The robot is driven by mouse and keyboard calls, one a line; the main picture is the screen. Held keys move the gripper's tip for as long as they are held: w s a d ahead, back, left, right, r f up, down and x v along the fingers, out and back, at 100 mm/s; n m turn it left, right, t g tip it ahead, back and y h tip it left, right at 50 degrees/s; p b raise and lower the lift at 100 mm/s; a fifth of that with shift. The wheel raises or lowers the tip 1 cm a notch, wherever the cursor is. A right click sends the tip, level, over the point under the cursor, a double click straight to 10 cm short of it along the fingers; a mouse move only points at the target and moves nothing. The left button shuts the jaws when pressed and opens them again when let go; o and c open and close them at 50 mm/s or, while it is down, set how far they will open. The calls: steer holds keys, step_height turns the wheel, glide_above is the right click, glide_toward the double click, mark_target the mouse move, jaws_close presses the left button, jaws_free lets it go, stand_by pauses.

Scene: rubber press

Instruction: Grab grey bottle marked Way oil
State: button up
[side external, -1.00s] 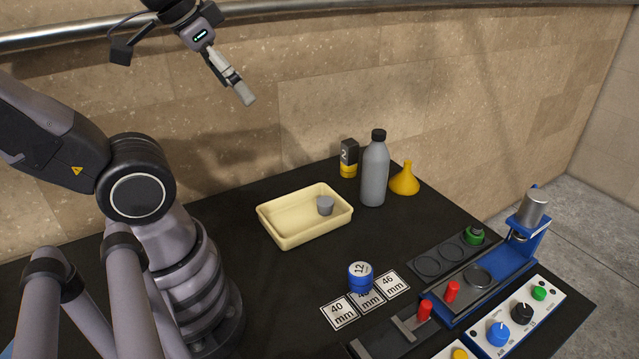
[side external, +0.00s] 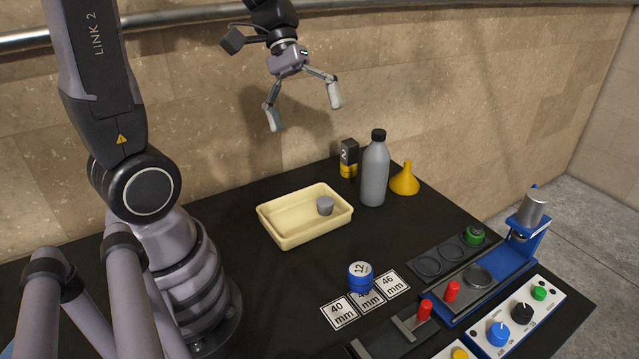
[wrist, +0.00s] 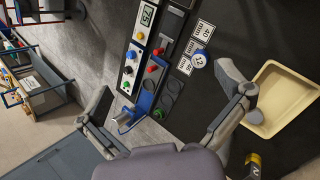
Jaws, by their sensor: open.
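A grey bottle (side external: 374,175) with a black cap stands upright at the back of the black table, between a small black-and-yellow container and a yellow funnel in the side external view. No Way oil marking is readable on the side that shows. My gripper (side external: 305,115) is open and empty, in the air in front of the wall, above and to the left of the bottle, clear of it. In the wrist view, my gripper (wrist: 160,90) has its fingers spread wide with nothing between them. I cannot make out the bottle in that view.
A cream tray (side external: 275,235) holding a grey cylinder (side external: 325,205) lies left of the bottle. The black-and-yellow container (side external: 348,158) and funnel (side external: 405,180) stand close beside it. A blue-and-white weight (side external: 360,277), size cards and a blue press (side external: 525,240) are nearer the front.

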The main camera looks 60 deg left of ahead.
steer(key=w+a+f+n+t+h, duration=0.25)
steer(key=w+f+n+h, duration=0.35)
steer(key=w, duration=0.3)
steer(key=n+t+y, duration=0.6)
steer(key=n+t, duration=0.8)
steer(key=n, duration=0.5)
glide_toward(364, 166)
steer(key=shift+m, duration=0.3)
steer(key=x, duration=0.7)
steer(key=shift+w, duration=0.35)
steer(key=x, duration=0.5)
steer(key=shift+w+a+f, duration=0.1)
steer(key=shift+w, duration=0.35)
steer(key=c, duration=1.2)
steer(key=shift+c, duration=0.2)
steer(key=shift+r, duration=0.2)
